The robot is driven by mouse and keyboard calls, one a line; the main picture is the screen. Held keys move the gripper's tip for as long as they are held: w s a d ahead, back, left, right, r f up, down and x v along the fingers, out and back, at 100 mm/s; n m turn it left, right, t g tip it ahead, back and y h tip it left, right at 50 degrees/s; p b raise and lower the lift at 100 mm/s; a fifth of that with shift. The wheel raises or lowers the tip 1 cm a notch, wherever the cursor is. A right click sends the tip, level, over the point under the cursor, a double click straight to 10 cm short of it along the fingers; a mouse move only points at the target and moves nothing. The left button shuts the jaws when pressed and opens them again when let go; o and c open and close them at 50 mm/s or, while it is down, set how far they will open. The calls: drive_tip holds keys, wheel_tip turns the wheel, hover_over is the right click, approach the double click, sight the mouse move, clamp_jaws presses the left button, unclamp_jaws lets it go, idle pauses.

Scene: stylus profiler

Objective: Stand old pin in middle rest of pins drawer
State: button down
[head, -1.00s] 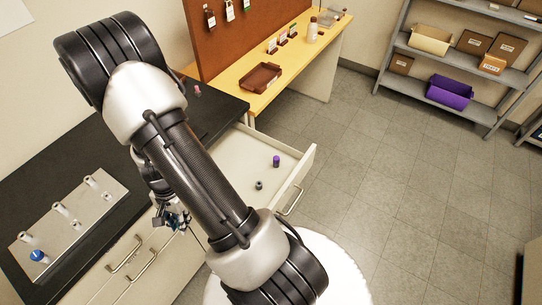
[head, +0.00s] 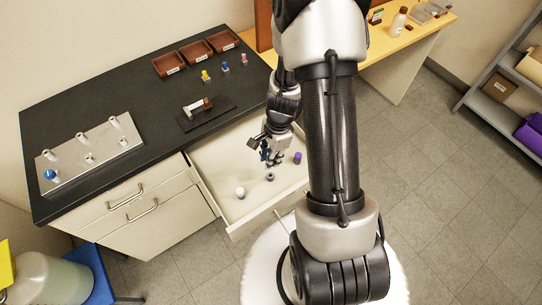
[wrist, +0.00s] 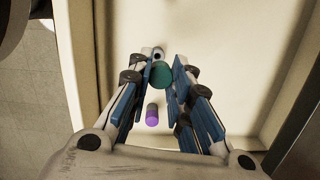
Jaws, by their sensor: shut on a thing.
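The open pins drawer (head: 222,207) holds a row of three spots. The middle rest (head: 270,177) is a small grey ring and shows a dark hole in the wrist view (wrist: 158,53). A purple pin (head: 297,157) stands to one side of it, also seen in the wrist view (wrist: 152,115). A white round-topped piece (head: 240,192) is on the other side. My gripper (head: 268,157) is over the drawer, close to the middle rest. In the wrist view its fingers are shut on a teal-green pin (wrist: 161,77), seen end-on. Its lower end is hidden.
On the black counter are three brown trays (head: 195,55), small yellow, blue and pink pieces (head: 224,66), a dark stand (head: 206,111) and a metal plate with posts (head: 88,150). A yellow bench (head: 400,40) is behind. The drawer's front wall (head: 262,214) is close by.

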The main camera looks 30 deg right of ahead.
drive_tip(key=b, duration=0.4)
hover_over(269, 177)
drive_tip(key=d, duration=0.1)
drive_tip(key=shift+w+f, duration=0.15)
drive_tip(key=shift+f, duration=2.4)
drive_tip(key=shift+f, duration=0.2)
drive_tip(key=shift+f+b, duration=1.55)
drive_tip(key=shift+f, duration=0.1)
drive_tip(key=c, duration=1.4)
unclamp_jaws()
drive_tip(key=shift+r, duration=0.15)
drive_tip(key=shift+c, duration=0.3)
wheel_tip(269, 177, up, 7)
drive_tip(key=d+p, duration=0.1)
drive_tip(key=p, duration=0.5)
drive_tip(key=shift+p, duration=0.35)
